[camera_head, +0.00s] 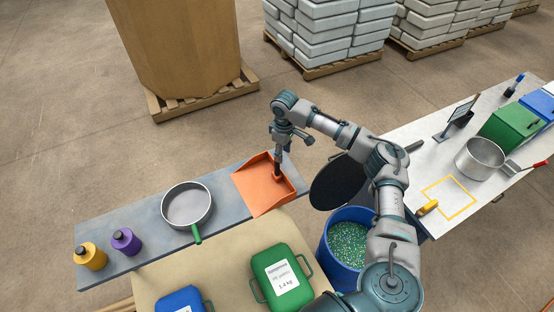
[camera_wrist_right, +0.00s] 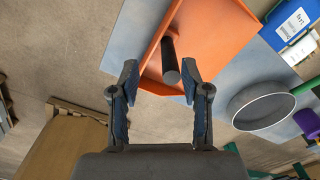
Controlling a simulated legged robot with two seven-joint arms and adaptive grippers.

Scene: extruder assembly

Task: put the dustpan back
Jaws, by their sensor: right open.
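The orange dustpan (camera_head: 258,188) lies at the right end of the grey bench. It also shows in the right wrist view (camera_wrist_right: 215,35), where its dark handle (camera_wrist_right: 170,62) points toward the camera. My right gripper (camera_head: 279,150) is above the dustpan, pointing down at the handle. In the wrist view the right gripper (camera_wrist_right: 160,82) is open, with the handle's end between its two fingertips and a visible gap on at least the left side. Whether a finger touches the handle is unclear. My left gripper is out of view.
The grey bench (camera_head: 145,222) also holds a pan (camera_head: 187,205), a purple bottle (camera_head: 126,242) and a yellow bottle (camera_head: 90,256). A blue barrel of granules (camera_head: 347,250) stands beside my right arm. A white table (camera_head: 415,145) with a yellow-outlined square is at right.

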